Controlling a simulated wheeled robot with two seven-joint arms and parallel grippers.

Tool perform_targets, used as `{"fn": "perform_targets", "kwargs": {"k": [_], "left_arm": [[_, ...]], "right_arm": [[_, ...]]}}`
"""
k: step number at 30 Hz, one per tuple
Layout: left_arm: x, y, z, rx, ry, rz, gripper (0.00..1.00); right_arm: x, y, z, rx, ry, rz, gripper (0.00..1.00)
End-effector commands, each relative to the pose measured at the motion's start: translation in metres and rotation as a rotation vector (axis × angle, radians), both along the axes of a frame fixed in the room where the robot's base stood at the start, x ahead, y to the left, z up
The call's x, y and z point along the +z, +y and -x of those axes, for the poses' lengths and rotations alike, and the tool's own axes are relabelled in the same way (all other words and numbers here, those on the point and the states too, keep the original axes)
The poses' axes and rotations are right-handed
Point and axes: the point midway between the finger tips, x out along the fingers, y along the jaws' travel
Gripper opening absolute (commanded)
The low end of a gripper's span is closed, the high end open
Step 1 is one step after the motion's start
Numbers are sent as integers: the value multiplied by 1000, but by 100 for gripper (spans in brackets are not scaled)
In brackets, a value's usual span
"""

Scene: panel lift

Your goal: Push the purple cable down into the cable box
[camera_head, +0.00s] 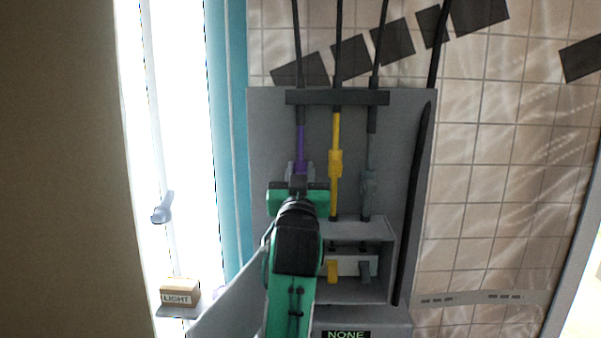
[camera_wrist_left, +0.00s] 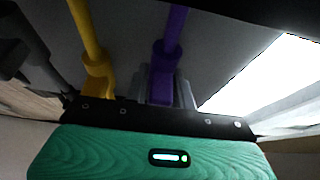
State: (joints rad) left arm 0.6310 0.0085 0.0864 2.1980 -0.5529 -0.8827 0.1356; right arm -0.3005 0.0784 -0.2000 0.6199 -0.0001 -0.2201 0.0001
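The purple cable (camera_head: 301,140) hangs down the grey panel from a dark bar. My left gripper (camera_head: 298,172) is at its lower part, with a grey finger on each side of the thick purple section. The wrist view also shows the purple cable (camera_wrist_left: 174,32) running down between the fingers (camera_wrist_left: 163,88), which look closed on it. The cable's lower end is hidden behind my gripper and arm. The grey cable box (camera_head: 392,262) is below, open at the front; my arm hides its left part. My right gripper is in neither view.
A yellow cable (camera_head: 335,170) and a grey cable (camera_head: 369,180) run down into the box top, close to the right of my gripper. A black cable (camera_head: 415,200) hangs at the panel's right edge. A box marked LIGHT (camera_head: 180,292) sits lower left.

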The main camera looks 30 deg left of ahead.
Motion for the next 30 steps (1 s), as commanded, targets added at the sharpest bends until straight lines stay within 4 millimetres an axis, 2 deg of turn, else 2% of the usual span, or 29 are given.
{"fn": "perform_targets", "kwargs": {"k": [8,18,28,29,30], "left_arm": [[-5,0,0,0,1,1,0],[-44,-1,0,-1,2,1,0],[-47,0,-1,-1,8,3,0],[-48,0,-1,-1,9,3,27],[-48,0,-1,-1,8,4,35]], "right_arm": [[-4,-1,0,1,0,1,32],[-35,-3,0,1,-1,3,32],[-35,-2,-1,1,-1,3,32],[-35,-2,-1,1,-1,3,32],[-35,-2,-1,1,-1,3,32]]}}
